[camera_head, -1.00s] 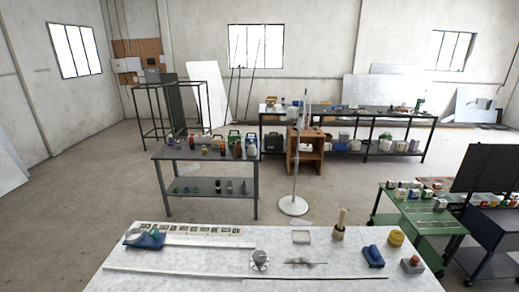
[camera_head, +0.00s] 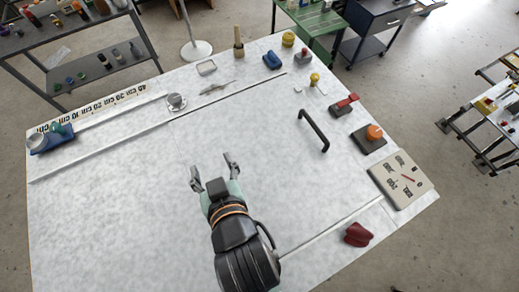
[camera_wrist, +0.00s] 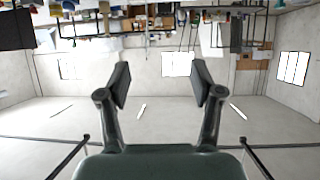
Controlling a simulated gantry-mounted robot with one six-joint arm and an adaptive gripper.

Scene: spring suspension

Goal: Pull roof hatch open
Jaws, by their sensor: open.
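A black bar handle (camera_head: 313,131) stands on the white speckled worktop (camera_head: 130,200), right of centre in the head view. I cannot tell whether this handle belongs to the roof hatch; no panel is plainly marked as a hatch. My gripper (camera_head: 211,165) is over the worktop, left of the handle and apart from it. Its two fingers are spread with nothing between them. In the wrist view, my gripper (camera_wrist: 160,78) is also open and empty, with the room upside down behind it. The handle does not show there.
A red-handled device (camera_head: 343,105), an orange-knobbed box (camera_head: 370,138), a beige panel (camera_head: 402,180) and a dark red block (camera_head: 358,235) stand along the right. A round metal fitting (camera_head: 176,101) and a blue item (camera_head: 50,139) are at the left. The worktop's middle is clear.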

